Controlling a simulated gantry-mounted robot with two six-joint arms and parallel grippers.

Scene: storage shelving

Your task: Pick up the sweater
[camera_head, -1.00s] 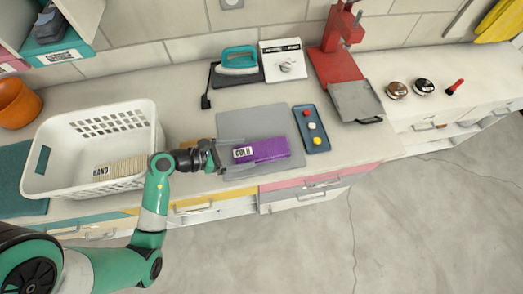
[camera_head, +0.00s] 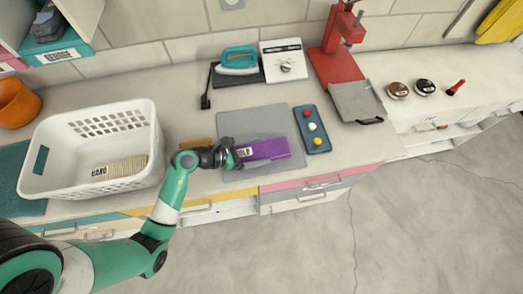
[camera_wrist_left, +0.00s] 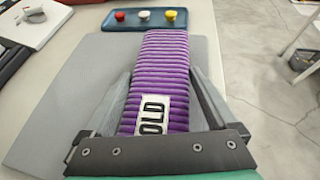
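The sweater (camera_head: 265,149) is a folded, ribbed purple bundle with a white label. It lies on the grey mat (camera_head: 240,124) on the counter. In the left wrist view the sweater (camera_wrist_left: 165,75) runs away from me, and its label ends in "OLD". My left gripper (camera_head: 241,153) is at the sweater's left end. In the left wrist view the gripper (camera_wrist_left: 163,90) is open, with one finger along each side of the sweater. Whether the fingers touch it is hard to tell. My right gripper is not in view.
A white basket (camera_head: 62,121) holding a cream folded item (camera_head: 120,168) stands left. A blue tray (camera_head: 312,128) with small coloured pieces lies right of the mat. An iron (camera_head: 238,60), a white device (camera_head: 284,60) and a red press (camera_head: 338,65) stand behind.

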